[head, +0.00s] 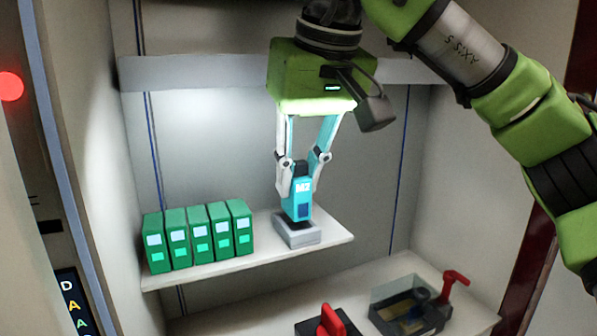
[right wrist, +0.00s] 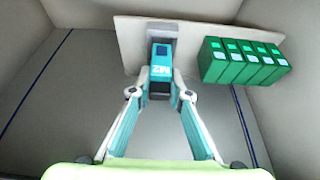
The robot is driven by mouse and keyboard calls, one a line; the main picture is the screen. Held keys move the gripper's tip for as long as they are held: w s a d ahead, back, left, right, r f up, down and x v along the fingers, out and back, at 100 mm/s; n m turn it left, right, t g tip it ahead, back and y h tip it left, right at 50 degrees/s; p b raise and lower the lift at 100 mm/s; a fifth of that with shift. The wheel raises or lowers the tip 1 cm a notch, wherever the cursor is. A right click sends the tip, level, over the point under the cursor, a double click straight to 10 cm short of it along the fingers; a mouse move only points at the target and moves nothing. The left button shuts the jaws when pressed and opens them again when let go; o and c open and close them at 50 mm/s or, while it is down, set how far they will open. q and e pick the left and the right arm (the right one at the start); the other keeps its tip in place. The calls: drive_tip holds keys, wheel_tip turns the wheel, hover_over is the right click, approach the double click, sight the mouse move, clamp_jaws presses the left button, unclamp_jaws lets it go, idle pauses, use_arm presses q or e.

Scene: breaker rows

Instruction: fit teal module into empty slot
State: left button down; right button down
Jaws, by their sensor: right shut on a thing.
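The teal module (head: 302,187), marked M2, is upright between the fingers of my right gripper (head: 299,180), which is shut on it from above. It also shows in the right wrist view (right wrist: 160,70) between the fingertips. Its lower end meets a grey base (head: 297,233) on the upper shelf; I cannot tell whether it is seated in it or just resting on top. No other empty slot is clearly visible. My left gripper is not in view.
A row of several green modules (head: 198,236) stands on the shelf (head: 255,250) to the left of the grey base. On the lower surface are a red handle (head: 332,320) on a black base and a clear-sided box (head: 405,305) beside a red lever (head: 455,280).

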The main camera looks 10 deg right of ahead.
drive_tip(key=shift+r, duration=0.1)
idle(0.3)
drive_tip(key=shift+p, duration=0.4)
drive_tip(key=shift+f+b, duration=0.9)
drive_tip(key=shift+f, duration=0.55)
drive_tip(key=c, duration=1.8)
unclamp_jaws()
drive_tip(key=shift+r, duration=0.2)
drive_tip(key=v, duration=1.1)
drive_tip(key=shift+s+r, duration=0.1)
drive_tip(key=shift+r, duration=0.25)
drive_tip(key=shift+d, duration=0.1)
